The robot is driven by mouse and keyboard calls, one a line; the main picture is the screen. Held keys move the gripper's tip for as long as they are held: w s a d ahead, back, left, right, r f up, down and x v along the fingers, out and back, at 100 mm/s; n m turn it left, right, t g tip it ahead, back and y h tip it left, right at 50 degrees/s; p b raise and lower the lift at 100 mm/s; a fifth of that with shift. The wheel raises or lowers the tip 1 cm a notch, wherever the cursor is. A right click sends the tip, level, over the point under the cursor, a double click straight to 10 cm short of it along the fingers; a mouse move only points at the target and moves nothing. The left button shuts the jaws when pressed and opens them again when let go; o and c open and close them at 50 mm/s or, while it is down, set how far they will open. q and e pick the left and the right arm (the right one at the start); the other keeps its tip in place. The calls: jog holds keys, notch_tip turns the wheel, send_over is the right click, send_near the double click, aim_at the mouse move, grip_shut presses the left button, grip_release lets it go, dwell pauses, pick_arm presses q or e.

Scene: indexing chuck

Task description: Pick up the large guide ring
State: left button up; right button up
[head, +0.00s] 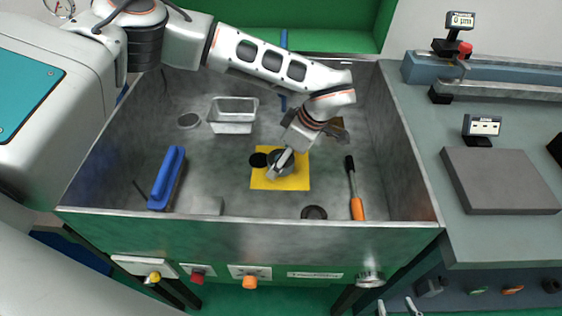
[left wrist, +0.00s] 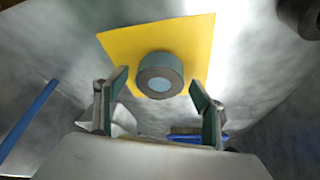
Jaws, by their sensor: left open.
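A thick grey-teal ring (left wrist: 160,75), which looks like the large guide ring, rests on a yellow sheet (left wrist: 200,32). Its centre shows pale. In the head view the ring (head: 283,157) is partly covered by my left gripper (head: 279,165), which reaches down over the yellow sheet (head: 296,183). In the left wrist view my left gripper (left wrist: 158,90) is open, with one finger to each side of the ring. I see no clear contact. My right gripper (head: 396,305) shows only its fingertips at the bottom edge; they are apart, with nothing seen between them.
The sheet lies in a metal tray (head: 250,232) with raised walls. Around it are a black round patch (head: 258,160), a metal bin (head: 232,122), a blue-handled brush (head: 166,178), an orange-handled tool (head: 355,200) and a dark round part (head: 314,213). A bench (head: 500,235) stands right.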

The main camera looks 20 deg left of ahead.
pick_arm(q)
jog(key=c, duration=1.6)
jog(key=shift+r, duration=0.1)
grip_shut()
